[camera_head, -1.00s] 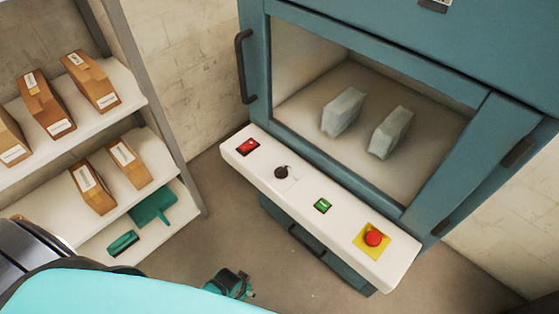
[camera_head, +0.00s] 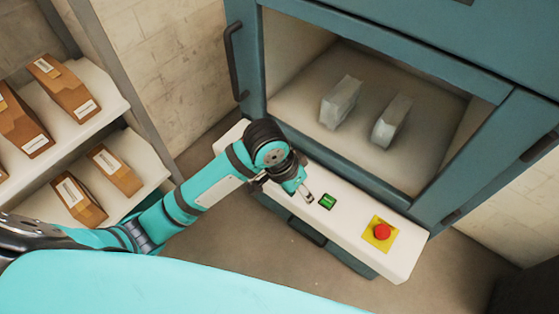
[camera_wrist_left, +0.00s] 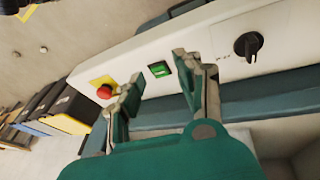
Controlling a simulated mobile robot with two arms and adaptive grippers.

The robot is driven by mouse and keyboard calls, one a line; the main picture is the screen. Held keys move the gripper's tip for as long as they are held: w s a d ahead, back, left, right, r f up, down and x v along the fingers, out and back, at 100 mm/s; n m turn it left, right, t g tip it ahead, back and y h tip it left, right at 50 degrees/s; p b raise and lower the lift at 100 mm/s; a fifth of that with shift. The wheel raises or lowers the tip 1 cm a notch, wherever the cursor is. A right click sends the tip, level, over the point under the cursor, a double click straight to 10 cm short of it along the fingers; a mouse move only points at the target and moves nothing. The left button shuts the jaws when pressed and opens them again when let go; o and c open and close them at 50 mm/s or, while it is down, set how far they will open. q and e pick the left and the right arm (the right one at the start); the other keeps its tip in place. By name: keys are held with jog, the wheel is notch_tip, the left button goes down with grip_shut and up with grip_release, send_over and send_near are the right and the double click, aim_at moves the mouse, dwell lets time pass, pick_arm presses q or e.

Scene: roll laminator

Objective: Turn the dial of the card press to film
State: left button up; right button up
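The card press's black dial (camera_wrist_left: 248,45) sits on the white control panel (camera_wrist_left: 285,25) in the left wrist view, at the upper right. Small marks stand beside it, too small to read, so I cannot tell its setting. In the head view my arm hides the dial. My left gripper (camera_head: 304,195) is over the panel, close to the green button (camera_head: 327,201). In the left wrist view the gripper (camera_wrist_left: 158,80) has its fingers spread, empty, with the dial off to the right of them. My right gripper is not in view.
A red emergency button (camera_head: 382,231) on a yellow plate is at the panel's right end. The teal press (camera_head: 470,210) has a chamber with two pale blocks (camera_head: 341,101). A shelf with cardboard boxes (camera_head: 63,88) stands at the left.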

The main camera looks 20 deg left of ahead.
pick_arm(q)
jog(key=w+a+r+n+g+y, duration=0.2)
jog(key=w+a+r+y, duration=0.2)
jog(key=w+a+r, duration=0.55)
jog(key=f, duration=0.5)
jog(key=d+f, duration=0.1)
jog(key=f, duration=0.5)
jog(key=w+f, duration=0.1)
jog(key=f, duration=0.5)
jog(key=shift+d+f, duration=0.1)
jog(key=shift+d, duration=0.15)
jog(key=shift+c, duration=0.4)
grip_shut()
